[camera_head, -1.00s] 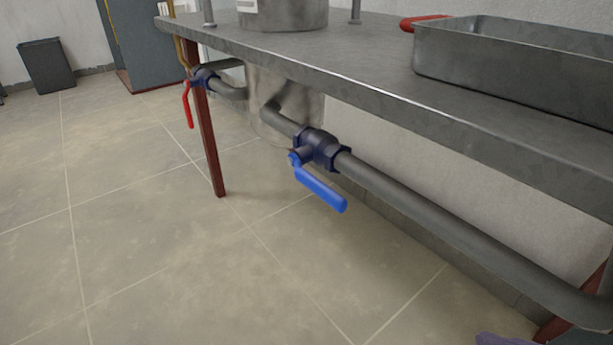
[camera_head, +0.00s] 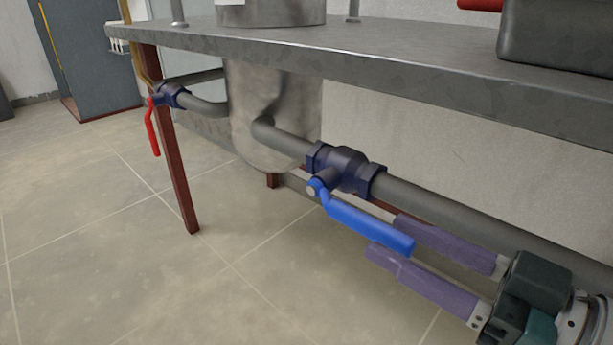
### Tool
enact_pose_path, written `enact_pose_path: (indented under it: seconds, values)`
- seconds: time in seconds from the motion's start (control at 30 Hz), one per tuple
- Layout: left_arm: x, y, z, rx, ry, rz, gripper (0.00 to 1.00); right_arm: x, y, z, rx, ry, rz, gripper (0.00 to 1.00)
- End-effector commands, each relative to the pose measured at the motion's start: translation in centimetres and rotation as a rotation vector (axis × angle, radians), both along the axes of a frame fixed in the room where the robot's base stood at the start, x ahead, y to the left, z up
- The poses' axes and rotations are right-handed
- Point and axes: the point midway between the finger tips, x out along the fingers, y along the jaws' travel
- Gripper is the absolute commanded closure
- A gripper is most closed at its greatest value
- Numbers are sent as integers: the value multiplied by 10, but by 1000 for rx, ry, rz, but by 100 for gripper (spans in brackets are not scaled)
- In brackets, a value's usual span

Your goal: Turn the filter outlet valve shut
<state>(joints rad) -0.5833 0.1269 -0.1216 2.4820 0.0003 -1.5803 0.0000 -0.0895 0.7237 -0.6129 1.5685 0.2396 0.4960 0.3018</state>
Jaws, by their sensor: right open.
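A valve with a dark blue body (camera_head: 345,168) sits in the grey pipe below the bench. Its blue lever handle (camera_head: 366,225) runs to the right and slightly down, roughly along the pipe. A second valve (camera_head: 171,95) with a red lever (camera_head: 152,128) hanging down is farther left. My right gripper (camera_head: 383,236) comes in from the lower right. Its two purple fingers are open, and in the picture the blue handle's free end lies between their tips. I cannot tell whether they touch it. My left gripper is not in view.
The metal bench top (camera_head: 400,70) overhangs the pipe and valves. A grey metal tray (camera_head: 560,45) stands on it at the right. A red-brown bench leg (camera_head: 178,170) stands at the left. The tiled floor (camera_head: 120,270) in front is clear.

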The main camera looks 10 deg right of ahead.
Motion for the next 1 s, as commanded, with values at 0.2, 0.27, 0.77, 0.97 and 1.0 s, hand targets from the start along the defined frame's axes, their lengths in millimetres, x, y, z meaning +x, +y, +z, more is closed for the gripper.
enact_pose_path:
  seconds: [0.2,0.27,0.77,0.97,1.0]
  values:
    - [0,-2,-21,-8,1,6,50,34,27,-2,3,-4,1,49]
    - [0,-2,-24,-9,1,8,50,40,32,-2,2,-3,0,49]
    - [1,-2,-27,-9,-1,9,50,52,41,0,0,0,0,54]
    - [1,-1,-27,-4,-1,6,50,52,41,0,-1,1,0,77]
    - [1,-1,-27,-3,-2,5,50,52,41,0,-1,1,0,81]
